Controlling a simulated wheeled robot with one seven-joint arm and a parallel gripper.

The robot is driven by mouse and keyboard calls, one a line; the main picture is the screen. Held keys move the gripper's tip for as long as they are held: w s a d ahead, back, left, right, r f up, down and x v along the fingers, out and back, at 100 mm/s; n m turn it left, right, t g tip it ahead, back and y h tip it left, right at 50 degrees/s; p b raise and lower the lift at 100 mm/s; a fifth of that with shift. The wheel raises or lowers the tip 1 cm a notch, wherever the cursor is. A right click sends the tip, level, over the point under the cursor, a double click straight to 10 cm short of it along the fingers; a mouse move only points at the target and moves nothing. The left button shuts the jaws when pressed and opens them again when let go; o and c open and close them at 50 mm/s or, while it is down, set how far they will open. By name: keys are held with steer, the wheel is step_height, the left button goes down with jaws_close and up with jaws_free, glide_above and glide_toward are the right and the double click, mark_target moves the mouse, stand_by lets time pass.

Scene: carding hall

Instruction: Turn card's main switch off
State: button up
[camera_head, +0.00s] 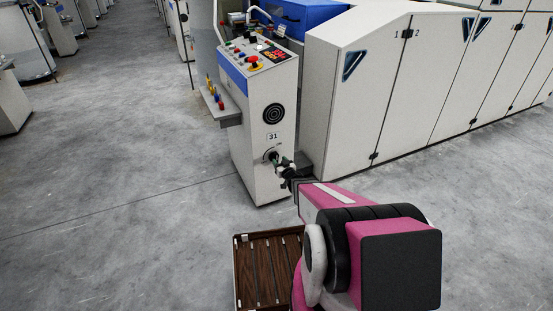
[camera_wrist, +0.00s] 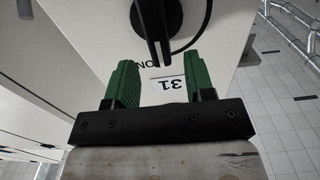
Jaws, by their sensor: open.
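The card's main switch is a black rotary handle on a round black base (camera_wrist: 157,18) on the white control post (camera_head: 262,115), below the number plate 31 (camera_head: 272,136). In the wrist view the handle points toward the plate (camera_wrist: 167,82), with its tip by partly covered lettering that seems to read ON. My gripper (camera_head: 279,160) is in front of the switch in the head view and partly hides it. In the wrist view its green fingers (camera_wrist: 158,65) are open, one on each side of the handle's tip, with gaps visible. I cannot tell the remaining depth to the panel.
The post's top panel (camera_head: 258,58) carries several buttons and a red knob. A side shelf (camera_head: 222,117) holds small coloured items. White machine cabinets (camera_head: 360,95) stand to the right. A brown slatted tray (camera_head: 265,270) is in front of the post.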

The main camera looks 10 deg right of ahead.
mark_target(277, 158)
steer(key=x, duration=0.4)
steer(key=shift+c, duration=0.3)
jaws_close()
